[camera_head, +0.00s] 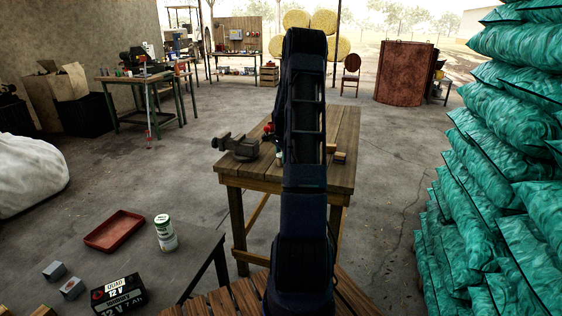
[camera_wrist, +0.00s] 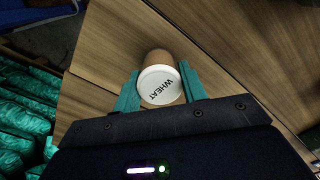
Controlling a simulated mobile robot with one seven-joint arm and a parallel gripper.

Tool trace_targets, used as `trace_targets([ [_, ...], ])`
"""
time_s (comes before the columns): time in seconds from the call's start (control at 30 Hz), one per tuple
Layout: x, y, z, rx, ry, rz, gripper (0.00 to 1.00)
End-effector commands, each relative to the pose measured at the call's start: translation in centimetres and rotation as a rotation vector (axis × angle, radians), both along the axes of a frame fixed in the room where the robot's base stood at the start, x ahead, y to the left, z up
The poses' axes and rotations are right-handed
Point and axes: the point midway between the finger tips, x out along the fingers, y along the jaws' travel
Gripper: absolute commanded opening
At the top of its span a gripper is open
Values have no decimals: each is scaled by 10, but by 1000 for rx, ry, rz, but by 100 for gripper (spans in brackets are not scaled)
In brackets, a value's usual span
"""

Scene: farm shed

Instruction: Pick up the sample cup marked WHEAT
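The sample cup (camera_wrist: 161,85) is brown with a white lid marked WHEAT, seen in the wrist view with its lid toward the camera. My gripper (camera_wrist: 160,68) has its two teal fingers on either side of the cup. The fingers lie very close to the lid edge, and I cannot tell whether both touch it. Wooden boards (camera_wrist: 230,50) lie behind the cup; whether it stands on them is not clear. In the head view my arm hides the gripper and the cup over the wooden workbench (camera_head: 336,180).
A vise (camera_head: 237,146) sits at the bench's left corner. Stacked teal sacks (camera_head: 490,200) rise at the right. A nearer dark table (camera_head: 195,250) holds a red tray (camera_head: 114,231), a can (camera_head: 165,233) and a 12 V battery (camera_head: 119,295). Open floor lies beyond the bench.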

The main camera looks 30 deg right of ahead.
Motion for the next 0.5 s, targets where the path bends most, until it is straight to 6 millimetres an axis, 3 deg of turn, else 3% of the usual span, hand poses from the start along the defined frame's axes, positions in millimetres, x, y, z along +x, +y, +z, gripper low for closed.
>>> trace_targets([
  [0.33, 0, 0, 2, 0, -1, 0, 18],
  [0.5, 1, 0, 16, -2, -3, -1, 18],
])
